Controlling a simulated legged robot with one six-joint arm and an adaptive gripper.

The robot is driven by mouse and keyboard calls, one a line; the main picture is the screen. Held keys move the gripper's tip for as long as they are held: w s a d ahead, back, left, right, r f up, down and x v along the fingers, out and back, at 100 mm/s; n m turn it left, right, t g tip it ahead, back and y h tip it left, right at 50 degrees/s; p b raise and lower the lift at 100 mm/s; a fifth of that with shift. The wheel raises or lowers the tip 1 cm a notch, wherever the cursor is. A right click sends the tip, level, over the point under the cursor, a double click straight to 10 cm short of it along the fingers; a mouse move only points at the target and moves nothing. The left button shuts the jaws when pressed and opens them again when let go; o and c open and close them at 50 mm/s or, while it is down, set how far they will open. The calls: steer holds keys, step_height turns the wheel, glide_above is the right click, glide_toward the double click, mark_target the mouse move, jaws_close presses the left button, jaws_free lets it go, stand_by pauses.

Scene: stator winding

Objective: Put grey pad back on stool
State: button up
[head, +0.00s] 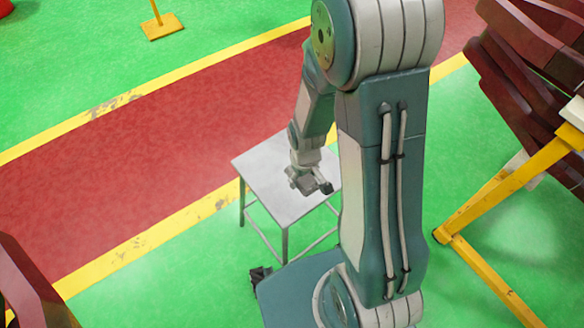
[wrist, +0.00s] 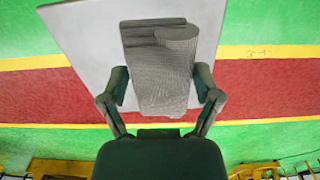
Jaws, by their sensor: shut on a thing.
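The stool (head: 262,168) has a square pale top on thin grey legs and stands left of my arm's large link. Its top also fills much of the wrist view (wrist: 75,45). The grey pad (wrist: 165,65), a ribbed grey block, lies between my two fingers in the wrist view. My gripper (wrist: 161,88) is shut on it, with one finger at each side. In the head view my gripper (head: 310,182) is over the right half of the stool top. Whether the pad touches the top, I cannot tell. My arm hides the stool's right edge.
A yellow frame (head: 500,190) with dark red parts (head: 525,75) stands at the right. A red floor lane (head: 110,165) with yellow borders runs behind the stool. A yellow post base (head: 162,26) is far left.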

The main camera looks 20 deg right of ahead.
steer(key=w+f, duration=0.2)
steer(key=w, duration=0.1)
steer(key=w+f, duration=0.3)
steer(key=w, duration=0.1)
steer(key=w+f, duration=0.3)
steer(key=shift+w+f, duration=0.25)
steer(key=shift+f, duration=1.45)
steer(key=shift+f, duration=0.1)
steer(key=o, duration=0.9)
